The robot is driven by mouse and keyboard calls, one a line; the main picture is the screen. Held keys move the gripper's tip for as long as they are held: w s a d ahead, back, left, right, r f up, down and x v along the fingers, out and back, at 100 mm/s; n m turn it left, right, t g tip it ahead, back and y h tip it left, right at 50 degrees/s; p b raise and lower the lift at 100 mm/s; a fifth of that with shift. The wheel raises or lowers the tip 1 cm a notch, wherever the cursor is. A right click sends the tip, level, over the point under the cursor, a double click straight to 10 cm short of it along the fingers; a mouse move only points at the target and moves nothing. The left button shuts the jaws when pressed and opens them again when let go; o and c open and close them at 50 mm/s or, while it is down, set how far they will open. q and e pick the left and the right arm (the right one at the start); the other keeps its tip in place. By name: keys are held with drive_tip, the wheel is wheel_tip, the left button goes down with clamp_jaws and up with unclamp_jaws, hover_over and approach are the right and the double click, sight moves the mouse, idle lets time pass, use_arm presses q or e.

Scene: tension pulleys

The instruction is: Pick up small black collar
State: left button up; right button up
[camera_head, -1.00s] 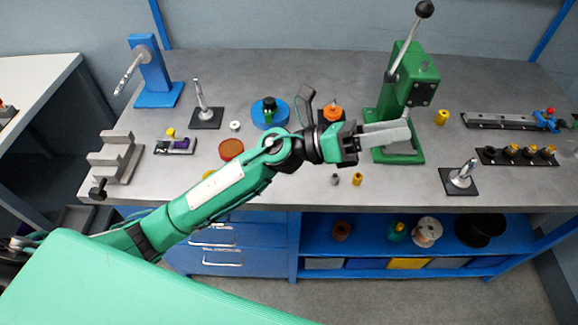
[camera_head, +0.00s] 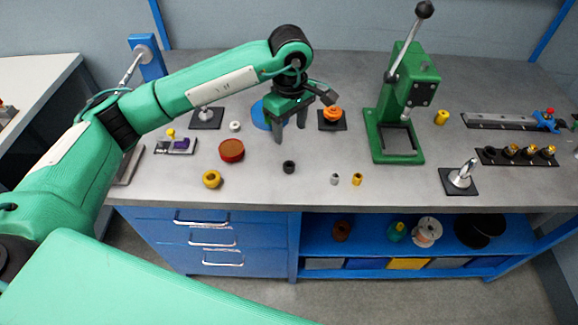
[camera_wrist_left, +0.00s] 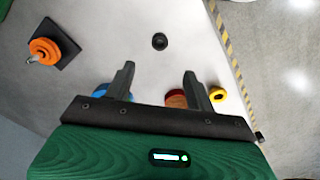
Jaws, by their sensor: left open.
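The small black collar (camera_head: 289,167) stands on the grey bench top near its front edge. In the left wrist view the black collar (camera_wrist_left: 159,41) lies beyond the fingertips, roughly between them, and its dark centre hole shows. My left gripper (camera_head: 290,132) points down above the bench, behind and above the collar. Its fingers are apart with nothing between them, and in the left wrist view (camera_wrist_left: 160,68) both fingers show clear of the collar. My right gripper is in neither view.
Near the collar stand a grey small part (camera_head: 335,180), a yellow collar (camera_head: 357,180), a red-brown disc (camera_head: 231,150) and a yellow ring (camera_head: 212,179). An orange part (camera_head: 333,113) sits on a black base. The green press (camera_head: 401,110) stands to the right.

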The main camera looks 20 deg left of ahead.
use_arm(q)
drive_tip(key=p, duration=0.2)
hover_over(289, 162)
drive_tip(key=s, duration=0.1)
drive_tip(key=f, duration=0.8)
drive_tip(key=shift+s+d, duration=0.1)
drive_tip(key=shift+d, duration=0.15)
drive_tip(key=shift+f+p, duration=0.4)
drive_tip(key=shift+p, duration=0.05)
wheel_tip(289, 162, down, 4)
drive_tip(key=shift+a+f+p, duration=0.1)
drive_tip(key=shift+p, duration=1)
drive_tip(key=shift+f, duration=0.25)
drive_tip(key=c, duration=1)
drive_tip(key=shift+r, duration=0.1)
drive_tip(key=shift+w+r+b, duration=0.2)
drive_tip(key=shift+r+b, duration=0.15)
drive_tip(key=shift+r, duration=0.2)
wheel_tip(289, 162, up, 19)
drive_tip(key=b, duration=0.5)
drive_tip(key=shift+s+f, duration=0.1)
